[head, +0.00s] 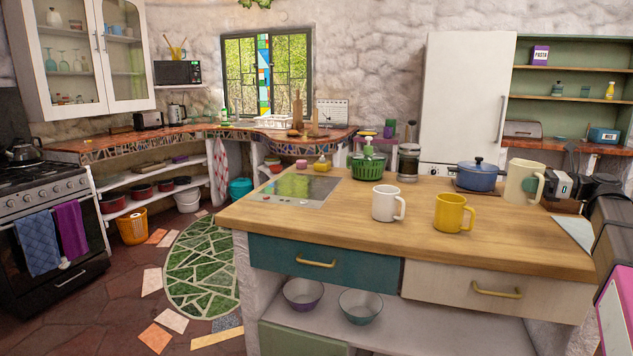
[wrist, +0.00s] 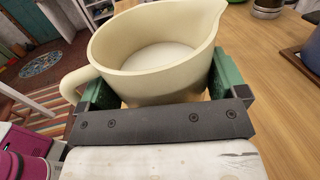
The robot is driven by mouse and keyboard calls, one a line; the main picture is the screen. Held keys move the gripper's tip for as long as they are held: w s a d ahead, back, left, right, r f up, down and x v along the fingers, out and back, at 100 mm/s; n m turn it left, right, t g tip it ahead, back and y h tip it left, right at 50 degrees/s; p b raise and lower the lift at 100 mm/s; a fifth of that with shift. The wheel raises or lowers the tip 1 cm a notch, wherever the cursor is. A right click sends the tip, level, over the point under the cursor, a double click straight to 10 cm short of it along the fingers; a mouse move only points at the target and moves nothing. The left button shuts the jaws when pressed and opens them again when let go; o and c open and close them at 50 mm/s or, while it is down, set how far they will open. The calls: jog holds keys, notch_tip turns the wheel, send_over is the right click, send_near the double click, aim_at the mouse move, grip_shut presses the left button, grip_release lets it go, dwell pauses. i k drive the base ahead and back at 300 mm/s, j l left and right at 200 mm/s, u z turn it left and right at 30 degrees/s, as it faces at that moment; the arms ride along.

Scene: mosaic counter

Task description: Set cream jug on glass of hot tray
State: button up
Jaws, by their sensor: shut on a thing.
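The cream jug (head: 519,184) is at the right end of the wooden counter in the head view. In the wrist view the jug (wrist: 150,50) is upright, with its handle to the left and its spout to the upper right. My gripper (wrist: 160,88) is shut on the jug, its green fingers on either side of the body. The hot tray (head: 262,197), with a shiny glass top, lies at the left end of the counter, apart from the jug. Its glass looks clear of objects.
A white mug (head: 384,203) and a yellow mug (head: 450,212) stand along the counter's front. Bare wood lies between the white mug and the hot tray.

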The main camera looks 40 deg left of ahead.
aim_at(306, 189)
jog(key=k+j, duration=0.2)
jog(key=j, duration=0.15)
jog(key=k+j, duration=0.2)
jog(key=j, duration=0.15)
jog(key=k+j, duration=0.2)
jog(key=j, duration=0.15)
jog(key=i+j+u, duration=0.15)
jog(key=j, duration=0.25)
jog(key=j+u, duration=0.15)
jog(key=j, duration=0.2)
jog(key=i+j+u, duration=0.15)
jog(key=j, duration=0.2)
jog(key=i+j+u, duration=0.1)
jog(key=j, duration=0.25)
jog(key=i, duration=0.05)
